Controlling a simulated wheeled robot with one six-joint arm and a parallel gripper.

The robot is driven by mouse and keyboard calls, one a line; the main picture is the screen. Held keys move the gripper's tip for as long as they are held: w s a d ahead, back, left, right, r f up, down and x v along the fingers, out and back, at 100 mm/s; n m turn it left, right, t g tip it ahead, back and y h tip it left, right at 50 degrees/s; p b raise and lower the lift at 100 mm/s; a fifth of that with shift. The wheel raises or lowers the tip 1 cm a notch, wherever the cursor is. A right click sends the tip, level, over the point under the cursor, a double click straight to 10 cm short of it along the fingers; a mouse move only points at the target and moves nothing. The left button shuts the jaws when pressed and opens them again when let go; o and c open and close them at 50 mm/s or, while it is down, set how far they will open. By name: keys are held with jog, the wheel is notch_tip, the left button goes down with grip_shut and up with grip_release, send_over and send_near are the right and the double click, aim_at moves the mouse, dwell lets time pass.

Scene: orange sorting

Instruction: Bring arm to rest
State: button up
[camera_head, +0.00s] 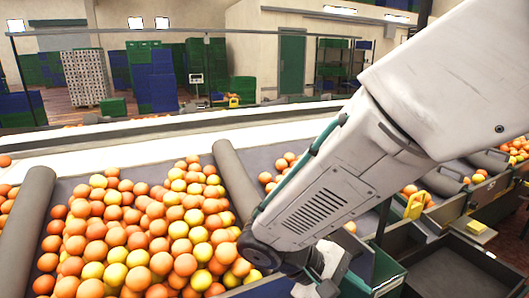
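My white arm reaches from the upper right down to the bottom middle, over the sorting line. Its wrist joint bends near the bottom edge, above the front edge of the orange bin. The wrist runs out of the picture there, so my gripper's fingers do not show, nor whether they hold anything.
Many oranges (150,235), some yellower, fill the sloped bin left of my arm. Grey padded dividers (236,180) flank it. A green-edged box (388,274) stands right of my wrist, near dark trays (455,275). A yellow bracket (415,205) is farther right. Stacked crates (152,75) stand far behind.

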jog(key=s+d+r+m+t+y, duration=0.2)
jog(key=s+d+r+m+y, duration=0.5)
jog(key=s+d+r+y, duration=0.2)
notch_tip(320, 180, up, 2)
jog(key=shift+s+d+r+t+y, duration=0.15)
jog(key=shift+s+d+t+y, duration=0.15)
jog(key=shift+d+y, duration=0.4)
jog(key=shift+a, duration=0.1)
dwell(0.4)
